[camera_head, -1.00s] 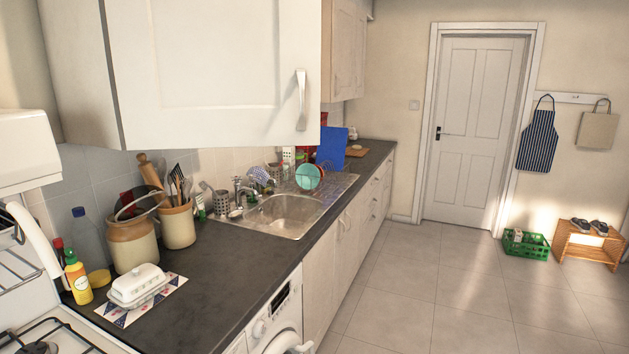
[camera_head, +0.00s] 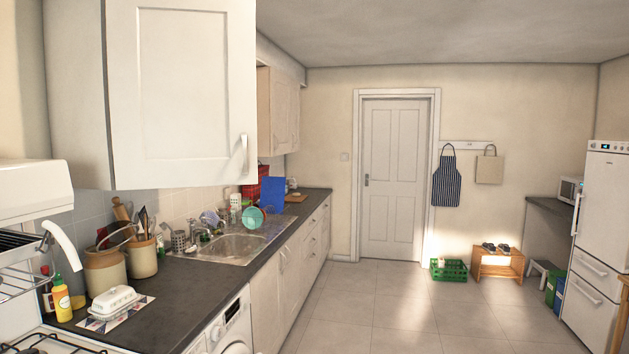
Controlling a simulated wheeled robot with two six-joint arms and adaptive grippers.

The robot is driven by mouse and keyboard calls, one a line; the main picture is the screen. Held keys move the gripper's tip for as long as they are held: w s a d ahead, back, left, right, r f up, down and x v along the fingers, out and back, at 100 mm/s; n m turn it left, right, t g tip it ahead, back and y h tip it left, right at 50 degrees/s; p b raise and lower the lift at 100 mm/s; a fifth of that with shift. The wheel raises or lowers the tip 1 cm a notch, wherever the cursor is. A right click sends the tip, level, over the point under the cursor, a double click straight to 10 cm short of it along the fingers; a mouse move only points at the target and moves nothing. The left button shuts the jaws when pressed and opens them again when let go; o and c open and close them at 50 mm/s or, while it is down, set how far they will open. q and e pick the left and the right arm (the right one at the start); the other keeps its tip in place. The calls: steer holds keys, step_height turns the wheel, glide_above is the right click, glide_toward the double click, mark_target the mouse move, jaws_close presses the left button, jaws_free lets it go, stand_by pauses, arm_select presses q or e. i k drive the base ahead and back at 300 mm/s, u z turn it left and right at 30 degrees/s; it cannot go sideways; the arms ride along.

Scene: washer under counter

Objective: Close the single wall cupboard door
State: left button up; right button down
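The single wall cupboard door (camera_head: 185,95) is a large cream-white panel at the upper left of the head view. It stands partly open, its handle side swung out from the cupboard. Its upright bar handle (camera_head: 244,155) is low near the right edge. A dark gap runs down its left edge, beside the cupboard's side panel (camera_head: 75,95). The top of the cupboard is out of the picture, and its inside is hidden behind the door. Neither of my grippers shows in the view.
Below lies a dark counter (camera_head: 180,310) with a white butter dish (camera_head: 114,301), crocks, a yellow bottle (camera_head: 62,300) and a sink (camera_head: 232,246). A washer (camera_head: 232,330) sits under it. A cooker stands at left. The tiled floor (camera_head: 400,310) is clear in the middle.

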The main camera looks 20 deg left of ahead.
mark_target(182, 73)
steer(key=u, duration=0.05)
steer(key=i, duration=0.8)
steer(key=u, duration=0.65)
steer(key=i, duration=0.85)
steer(key=u, duration=0.75)
